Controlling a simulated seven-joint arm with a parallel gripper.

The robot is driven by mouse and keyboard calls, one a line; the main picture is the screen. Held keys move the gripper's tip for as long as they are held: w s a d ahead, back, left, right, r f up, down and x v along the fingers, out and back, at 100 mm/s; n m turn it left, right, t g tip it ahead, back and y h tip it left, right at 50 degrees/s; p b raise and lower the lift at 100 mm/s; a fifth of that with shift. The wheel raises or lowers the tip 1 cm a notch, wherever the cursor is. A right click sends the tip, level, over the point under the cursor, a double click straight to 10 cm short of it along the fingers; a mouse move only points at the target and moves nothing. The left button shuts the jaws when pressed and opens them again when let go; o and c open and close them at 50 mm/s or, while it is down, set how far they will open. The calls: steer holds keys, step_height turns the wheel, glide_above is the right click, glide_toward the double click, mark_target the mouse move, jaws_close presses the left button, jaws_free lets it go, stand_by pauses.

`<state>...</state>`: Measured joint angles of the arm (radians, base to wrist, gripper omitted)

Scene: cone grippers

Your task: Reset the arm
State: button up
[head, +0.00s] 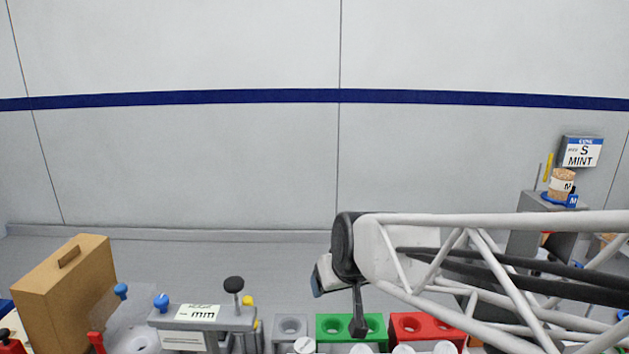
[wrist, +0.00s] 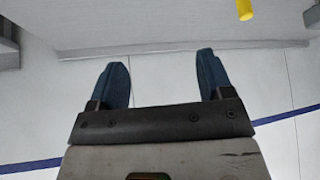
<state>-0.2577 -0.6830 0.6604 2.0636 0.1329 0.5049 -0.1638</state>
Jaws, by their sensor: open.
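My arm reaches in from the right edge in the head view, and its wrist end hangs over the row of coloured blocks. My gripper (wrist: 160,75) shows in the wrist view with its two blue fingers apart and nothing between them.
Below my arm stand a grey block (head: 290,326), a green block (head: 335,324) and a red block (head: 402,322), each with holes. A tan box (head: 65,290) and a grey device marked "mm" (head: 203,318) stand left. A "MINT" sign (head: 582,152) hangs right.

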steer(key=s+d+m+g+h, duration=0.2)
steer(key=s+d+m+g, duration=0.2)
steer(key=s+d, duration=1)
steer(key=s, duration=0.5)
steer(key=shift+d+h, duration=0.2)
steer(key=shift+h, duration=0.2)
